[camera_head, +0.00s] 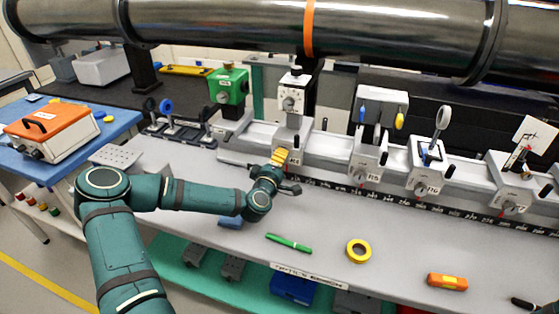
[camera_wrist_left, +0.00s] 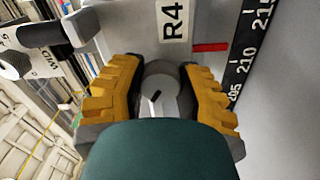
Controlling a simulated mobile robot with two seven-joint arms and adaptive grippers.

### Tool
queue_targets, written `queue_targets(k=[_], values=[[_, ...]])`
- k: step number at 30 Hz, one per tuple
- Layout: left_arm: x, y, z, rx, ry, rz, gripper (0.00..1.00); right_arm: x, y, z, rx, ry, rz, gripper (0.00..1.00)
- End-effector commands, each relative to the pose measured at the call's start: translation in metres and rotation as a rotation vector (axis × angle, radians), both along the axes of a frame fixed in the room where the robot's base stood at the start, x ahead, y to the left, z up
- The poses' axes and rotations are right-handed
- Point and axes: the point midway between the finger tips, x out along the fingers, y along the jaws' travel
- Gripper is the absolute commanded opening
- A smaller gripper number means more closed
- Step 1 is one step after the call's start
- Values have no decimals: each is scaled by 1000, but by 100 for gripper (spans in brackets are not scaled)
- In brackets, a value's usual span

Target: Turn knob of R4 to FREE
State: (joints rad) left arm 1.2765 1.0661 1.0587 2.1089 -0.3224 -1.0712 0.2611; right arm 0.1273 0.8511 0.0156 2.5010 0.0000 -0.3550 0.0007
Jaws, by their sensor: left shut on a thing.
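The R4 carrier (camera_head: 293,140) stands on the rail, and its R4 label (camera_wrist_left: 173,20) shows large in the left wrist view. Its round grey knob (camera_wrist_left: 160,82) has a short black pointer line, tilted in the picture. A red mark (camera_wrist_left: 210,47) lies beside the label. My left gripper (camera_head: 280,158) reaches in from the left at the front of R4. In the left wrist view its yellow ribbed fingers (camera_wrist_left: 158,92) are on both sides of the knob, shut on it. The knob is hidden by the gripper in the head view. My right gripper is not in view.
Carriers R5 (camera_head: 369,160), R6 (camera_head: 424,170) and R7 (camera_head: 513,190) stand to the right on the rail. A large steel pipe (camera_head: 220,22) crosses above. A green pen (camera_head: 288,243), yellow ring (camera_head: 359,251) and orange tool (camera_head: 447,282) lie on the bench front.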

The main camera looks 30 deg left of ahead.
Motion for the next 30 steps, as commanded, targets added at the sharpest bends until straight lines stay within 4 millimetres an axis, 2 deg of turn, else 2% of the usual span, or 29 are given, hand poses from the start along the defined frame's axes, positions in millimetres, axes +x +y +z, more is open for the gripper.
queue_targets(k=[15,30], values=[[1,1,2,-411,-104,2,0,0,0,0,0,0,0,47],[1,1,2,-553,-138,1,0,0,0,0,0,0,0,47]])
